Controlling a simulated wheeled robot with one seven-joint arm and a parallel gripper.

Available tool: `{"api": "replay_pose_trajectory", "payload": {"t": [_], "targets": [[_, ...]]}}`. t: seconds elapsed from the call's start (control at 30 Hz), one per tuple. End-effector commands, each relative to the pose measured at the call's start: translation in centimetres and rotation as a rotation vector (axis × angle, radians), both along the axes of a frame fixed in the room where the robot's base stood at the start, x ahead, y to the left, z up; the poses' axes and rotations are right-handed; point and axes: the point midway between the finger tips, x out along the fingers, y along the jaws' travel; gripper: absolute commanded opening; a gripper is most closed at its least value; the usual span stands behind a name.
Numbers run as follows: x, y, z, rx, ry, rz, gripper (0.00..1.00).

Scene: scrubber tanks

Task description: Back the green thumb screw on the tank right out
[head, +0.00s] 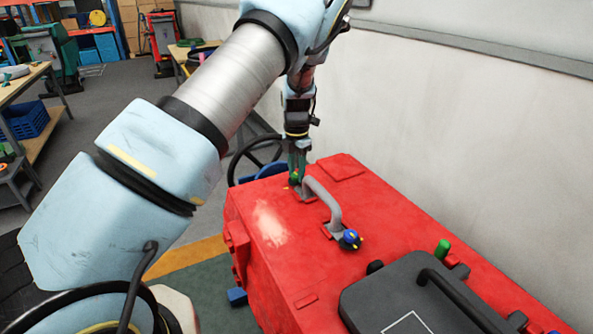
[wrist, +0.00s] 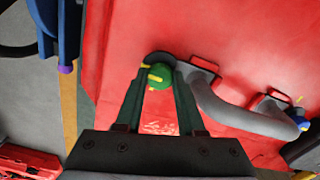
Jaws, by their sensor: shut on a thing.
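The green thumb screw (wrist: 159,77) with a yellow mark sits on top of the red tank (wrist: 125,50), near its far end. My gripper (head: 297,180) points down onto it from above. In the wrist view the two green fingers (wrist: 158,85) are shut on the screw, one on each side. In the head view the screw is mostly hidden by the fingers. Whether its thread is still engaged in the tank cannot be told.
A grey curved handle (head: 327,200) stands right beside the screw. A blue knob (head: 349,239) sits at its near end. A black lid (head: 400,295) with a handle and a green cylinder (head: 442,249) are nearer. A wall (head: 480,120) runs along the right.

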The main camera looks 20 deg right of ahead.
Motion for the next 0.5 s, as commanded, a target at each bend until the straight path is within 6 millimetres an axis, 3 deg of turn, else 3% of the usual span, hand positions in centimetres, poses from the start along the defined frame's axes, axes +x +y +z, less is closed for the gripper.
{"api": "replay_pose_trajectory", "payload": {"t": [0.43,0.47,0.5], "targets": [[-0.27,0.18,-0.44,0.006,0.007,0.011,0.0],[-0.26,0.17,-0.44,0.006,0.007,0.011,0.39],[-0.26,0.17,-0.44,0.006,0.007,0.011,0.44]]}}
